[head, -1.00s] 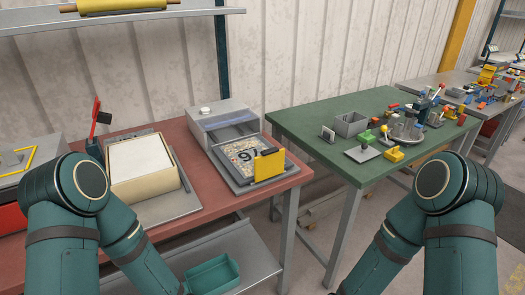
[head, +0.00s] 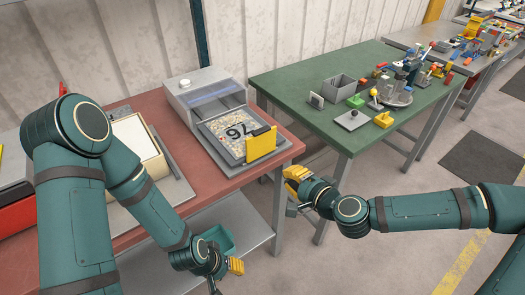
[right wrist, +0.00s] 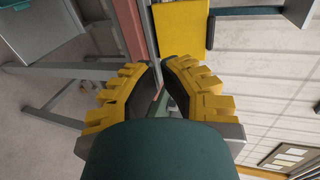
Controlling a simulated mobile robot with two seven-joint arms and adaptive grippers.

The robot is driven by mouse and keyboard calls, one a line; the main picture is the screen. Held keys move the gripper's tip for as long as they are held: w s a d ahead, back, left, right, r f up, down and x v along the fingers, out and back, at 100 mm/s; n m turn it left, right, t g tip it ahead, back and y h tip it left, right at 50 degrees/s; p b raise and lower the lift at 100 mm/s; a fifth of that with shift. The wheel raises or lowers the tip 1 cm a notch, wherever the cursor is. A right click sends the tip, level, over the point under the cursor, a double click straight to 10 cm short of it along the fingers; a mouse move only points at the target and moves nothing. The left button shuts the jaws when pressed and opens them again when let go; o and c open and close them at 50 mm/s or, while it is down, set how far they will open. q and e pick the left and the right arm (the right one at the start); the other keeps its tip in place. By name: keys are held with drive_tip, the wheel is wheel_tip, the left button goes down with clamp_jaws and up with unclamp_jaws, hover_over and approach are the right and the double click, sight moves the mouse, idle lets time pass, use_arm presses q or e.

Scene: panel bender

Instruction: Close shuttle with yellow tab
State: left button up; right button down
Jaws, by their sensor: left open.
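The shuttle (head: 222,149) is a grey tray with a speckled sheet and large black digits, extending out of a grey housing (head: 205,92) on the red table. Its yellow tab (head: 261,145) stands upright at the front right edge; a yellow panel, apparently this tab (right wrist: 181,28), shows beyond the fingers in the right wrist view. My right gripper (head: 291,184) is in front of and below the tab, off the table edge, apart from it. Its yellow fingers (right wrist: 160,68) have a narrow gap with nothing held. My left gripper (head: 230,272) is open and low, before the lower shelf.
A cream block (head: 135,144) in a tray lies left of the shuttle, partly behind my left arm. A green bin (head: 219,238) sits on the lower shelf. The green table (head: 300,94) at right holds a grey box (head: 338,88) and small parts. A gap separates the tables.

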sight(257, 154)
drive_tip(key=x, duration=0.6)
drive_tip(key=b+x, duration=0.1)
drive_tip(key=x, duration=0.5)
drive_tip(key=shift+w+a+r+b, duration=0.1)
drive_tip(key=shift+a+r+b, duration=0.1)
drive_tip(key=shift+b, duration=0.1)
use_arm(q)
drive_tip(key=shift+s+f, duration=0.1)
drive_tip(key=shift+f, duration=0.8)
use_arm(e)
drive_tip(key=shift+w+a, duration=0.35)
drive_tip(key=shift+w, duration=0.25)
